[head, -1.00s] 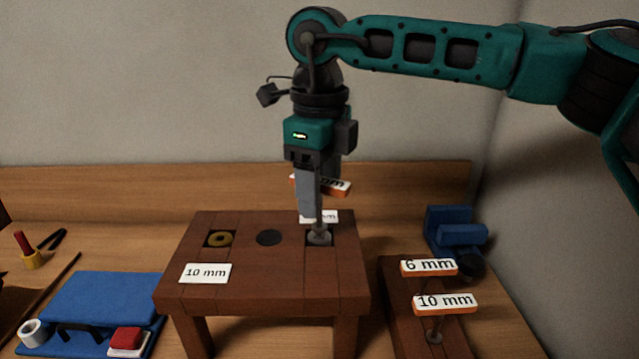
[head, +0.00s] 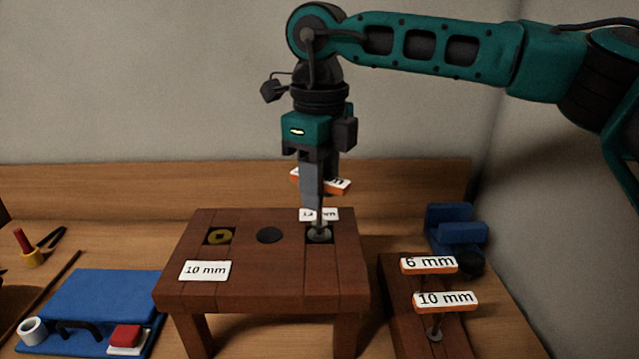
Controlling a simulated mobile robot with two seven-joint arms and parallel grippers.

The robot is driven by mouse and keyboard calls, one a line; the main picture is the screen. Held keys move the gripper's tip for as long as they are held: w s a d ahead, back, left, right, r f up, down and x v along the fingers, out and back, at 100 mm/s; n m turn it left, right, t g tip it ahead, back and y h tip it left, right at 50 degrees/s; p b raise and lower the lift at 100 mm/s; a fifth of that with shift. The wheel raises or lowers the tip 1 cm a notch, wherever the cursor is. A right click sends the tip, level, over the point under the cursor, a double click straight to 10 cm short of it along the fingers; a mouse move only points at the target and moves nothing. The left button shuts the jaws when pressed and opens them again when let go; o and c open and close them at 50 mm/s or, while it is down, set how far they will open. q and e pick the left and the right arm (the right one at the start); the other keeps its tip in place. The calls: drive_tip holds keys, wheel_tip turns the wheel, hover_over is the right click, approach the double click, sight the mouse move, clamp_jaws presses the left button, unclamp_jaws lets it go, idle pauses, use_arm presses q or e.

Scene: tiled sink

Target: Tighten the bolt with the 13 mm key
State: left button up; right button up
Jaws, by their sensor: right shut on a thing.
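My right gripper (head: 314,192) points straight down over the small brown table (head: 210,290) and is shut on a key with an orange-edged white label (head: 336,185). The gripper hides part of that label, so I cannot read its number. The key's shaft reaches down to the grey bolt (head: 319,234) in the table's right square recess, and its tip appears to meet the bolt head. A partly hidden white size label (head: 330,214) lies behind the bolt. My left gripper is not in view.
Keys labelled 6 mm (head: 429,265) and 10 mm (head: 445,301) stand in a wooden rack (head: 455,346) at right. A blue case (head: 100,295) lies left; a blue vise-like object (head: 455,225) stands behind the rack.

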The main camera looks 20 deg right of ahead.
drive_tip(key=m+b, duration=0.1)
drive_tip(key=m, duration=0.3)
drive_tip(key=shift+f, duration=0.15)
drive_tip(key=shift+m, duration=0.7)
drive_tip(key=shift+m+b, duration=0.65)
drive_tip(key=shift+m, duration=0.45)
drive_tip(key=m+b, duration=0.1)
drive_tip(key=m, duration=0.3)
drive_tip(key=shift+r, duration=0.2)
drive_tip(key=o, duration=0.6)
drive_tip(key=shift+c, duration=0.2)
drive_tip(key=o, duration=0.4)
